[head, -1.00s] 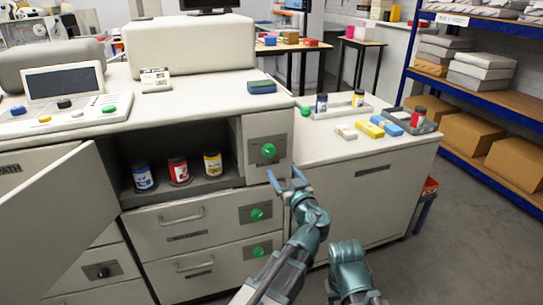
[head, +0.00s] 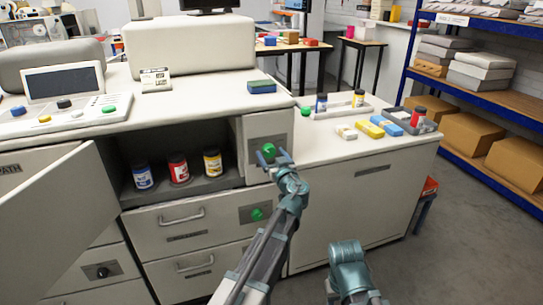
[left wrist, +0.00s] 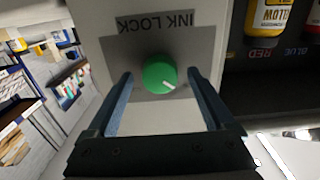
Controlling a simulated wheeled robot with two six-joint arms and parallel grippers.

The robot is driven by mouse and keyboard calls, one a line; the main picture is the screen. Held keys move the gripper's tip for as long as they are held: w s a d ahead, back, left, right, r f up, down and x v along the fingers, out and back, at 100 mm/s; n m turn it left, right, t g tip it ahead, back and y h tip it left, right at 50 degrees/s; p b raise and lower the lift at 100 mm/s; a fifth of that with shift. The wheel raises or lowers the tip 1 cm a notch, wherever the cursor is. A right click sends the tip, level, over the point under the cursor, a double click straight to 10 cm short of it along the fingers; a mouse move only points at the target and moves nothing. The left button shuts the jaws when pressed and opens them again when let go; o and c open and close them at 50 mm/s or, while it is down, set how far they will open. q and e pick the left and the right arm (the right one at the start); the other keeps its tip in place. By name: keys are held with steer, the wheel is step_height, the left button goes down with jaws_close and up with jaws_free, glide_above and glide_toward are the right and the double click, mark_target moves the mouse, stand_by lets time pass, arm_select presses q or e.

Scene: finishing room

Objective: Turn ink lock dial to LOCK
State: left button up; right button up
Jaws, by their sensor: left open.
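The ink lock dial (head: 268,150) is a round green knob on a grey plate, on the panel right of the open ink bay. My left gripper (head: 270,160) is in front of it and partly covers it in the head view. In the left wrist view the dial (left wrist: 158,74) lies between the two open fingers (left wrist: 163,95), with a visible gap on each side. The "INK LOCK" label appears upside down there. The dial's white mark points to the lower right of that view. Part of my right arm shows in the head view, but its fingers do not.
Blue, red and yellow ink bottles (head: 178,169) stand in the open bay. A cabinet door (head: 60,215) hangs open at left. Another green dial (head: 257,214) is on the drawer below. The side counter (head: 330,148) holds trays, bottles and coloured blocks.

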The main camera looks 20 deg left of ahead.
arm_select(q)
steer(key=shift+c, duration=0.4)
steer(key=c, duration=1.3)
steer(key=m, duration=0.9)
steer(key=shift+m, duration=0.3)
steer(key=m, duration=1)
steer(key=shift+m, duration=0.3)
